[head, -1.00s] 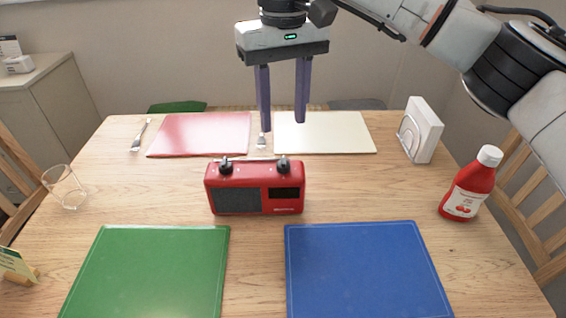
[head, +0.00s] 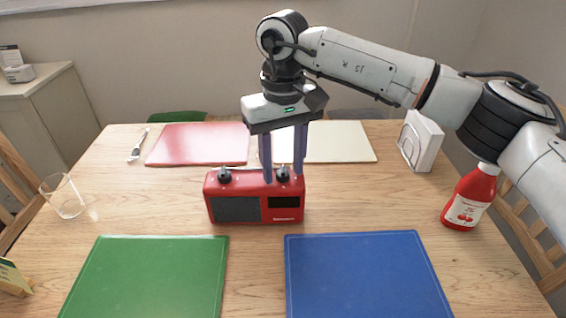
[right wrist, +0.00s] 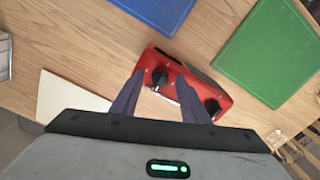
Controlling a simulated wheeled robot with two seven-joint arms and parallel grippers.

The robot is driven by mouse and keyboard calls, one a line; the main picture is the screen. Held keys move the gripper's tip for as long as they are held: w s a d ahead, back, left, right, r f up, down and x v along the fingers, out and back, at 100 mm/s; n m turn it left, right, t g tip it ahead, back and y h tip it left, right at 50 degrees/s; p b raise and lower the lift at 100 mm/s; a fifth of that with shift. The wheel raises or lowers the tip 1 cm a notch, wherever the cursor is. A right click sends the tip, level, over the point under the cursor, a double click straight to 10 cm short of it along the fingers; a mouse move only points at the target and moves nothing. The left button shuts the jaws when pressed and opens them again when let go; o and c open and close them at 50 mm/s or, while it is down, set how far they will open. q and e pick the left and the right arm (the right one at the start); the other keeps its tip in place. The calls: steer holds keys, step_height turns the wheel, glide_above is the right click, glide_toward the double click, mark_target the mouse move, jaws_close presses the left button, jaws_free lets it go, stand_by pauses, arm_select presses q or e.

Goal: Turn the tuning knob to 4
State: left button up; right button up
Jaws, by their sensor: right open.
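A red radio (head: 240,197) with a dark speaker grille stands upright in the middle of the table. Two black knobs sit on its top, a left knob (head: 225,176) and a right knob (head: 283,174); I cannot read any markings. My right gripper (head: 283,177) is open and points down over the right knob, its fingers on either side of it. In the right wrist view the radio (right wrist: 185,75) lies beyond the fingers, with one knob (right wrist: 160,77) between them and the other knob (right wrist: 212,106) beside the right finger. My left gripper is not in view.
Green (head: 150,275) and blue (head: 365,272) placemats lie in front of the radio, red (head: 198,143) and cream (head: 340,142) ones behind. A ketchup bottle (head: 470,198) and napkin holder (head: 420,141) stand right. A glass (head: 65,197) stands left.

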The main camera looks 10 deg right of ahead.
jaws_close()
steer(key=shift+m, duration=0.3)
